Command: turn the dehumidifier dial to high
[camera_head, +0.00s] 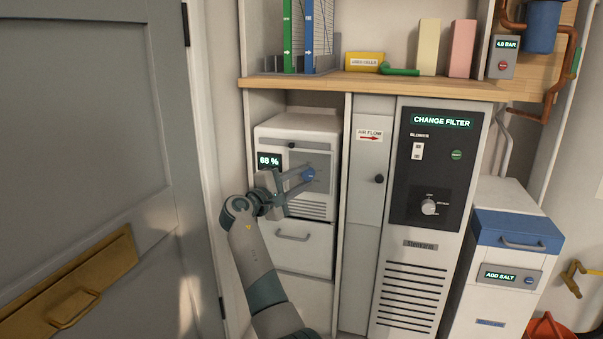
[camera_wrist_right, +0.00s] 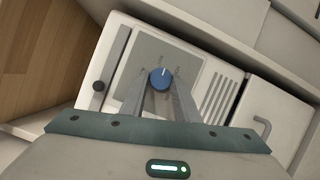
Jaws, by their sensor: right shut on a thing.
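The dehumidifier (camera_head: 301,132) is a white box in the lower cabinet bay, with a display reading 68 % (camera_head: 269,161). Its blue dial (camera_head: 308,175) sits on a grey front panel; it also shows in the right wrist view (camera_wrist_right: 160,79) with a white pointer line. My right gripper (camera_head: 305,176) reaches the panel, its two fingers on either side of the dial and shut on it. The right wrist view shows the fingertips (camera_wrist_right: 161,84) at the dial's sides. The markings around the dial are too small to read. My left gripper is in neither view.
A tall unit with a black panel (camera_head: 433,165) reading CHANGE FILTER stands to the right, past a narrow air flow door (camera_head: 367,210). A wooden shelf (camera_head: 370,86) runs above. A grey door (camera_head: 90,130) is at left.

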